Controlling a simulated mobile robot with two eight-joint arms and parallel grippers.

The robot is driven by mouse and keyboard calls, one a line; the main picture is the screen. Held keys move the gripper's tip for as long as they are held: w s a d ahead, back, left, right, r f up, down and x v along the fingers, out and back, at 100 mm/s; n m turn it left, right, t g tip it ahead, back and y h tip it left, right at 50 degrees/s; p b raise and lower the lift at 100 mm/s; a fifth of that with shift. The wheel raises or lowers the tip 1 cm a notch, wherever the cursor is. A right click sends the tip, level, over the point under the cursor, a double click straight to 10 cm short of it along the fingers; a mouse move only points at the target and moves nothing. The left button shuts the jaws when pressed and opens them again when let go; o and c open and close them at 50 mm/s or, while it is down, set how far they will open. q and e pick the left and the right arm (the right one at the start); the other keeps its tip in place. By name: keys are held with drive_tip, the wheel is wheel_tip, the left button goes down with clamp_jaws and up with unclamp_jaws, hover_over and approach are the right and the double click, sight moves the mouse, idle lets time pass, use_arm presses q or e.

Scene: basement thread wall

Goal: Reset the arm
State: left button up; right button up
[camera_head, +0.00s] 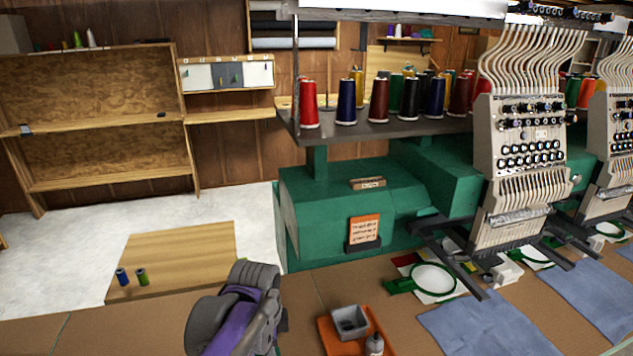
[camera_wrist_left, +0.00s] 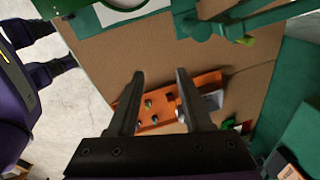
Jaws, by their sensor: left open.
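My left gripper (camera_wrist_left: 160,73) shows in the left wrist view with its two dark fingers spread apart and nothing between them. It hangs above the brown work surface, and an orange tray (camera_wrist_left: 151,122) lies beyond and below the fingers. In the head view, a purple and grey link of my arm rises at the bottom centre, left of the orange tray (camera_head: 330,339). The gripper fingers cannot be made out there.
A grey box (camera_head: 350,322) and a small bottle (camera_head: 375,345) stand at the tray. A green embroidery machine (camera_head: 345,200) carries several thread spools behind. A green hoop (camera_head: 433,279) and blue cloths (camera_head: 485,325) lie right. Two spools stand on a wooden board (camera_head: 190,252) left.

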use_arm(q)
drive_tip(key=s+a+f+n+t, duration=0.2)
drive_tip(key=s+a+f+n, duration=0.1)
drive_tip(key=s+n, duration=0.5)
drive_tip(key=s+a+f+n+t, duration=0.2)
drive_tip(key=s+a+n, duration=0.3)
drive_tip(key=s+n, duration=0.3)
drive_tip(key=shift+s+f+n, duration=0.4)
drive_tip(key=shift+s+f, duration=0.2)
drive_tip(key=shift+s, duration=0.2)
use_arm(e)
drive_tip(key=shift+s+d, duration=0.15)
drive_tip(key=shift+s, duration=0.1)
use_arm(q)
drive_tip(key=shift+a, duration=0.1)
drive_tip(key=shift+c, duration=0.2)
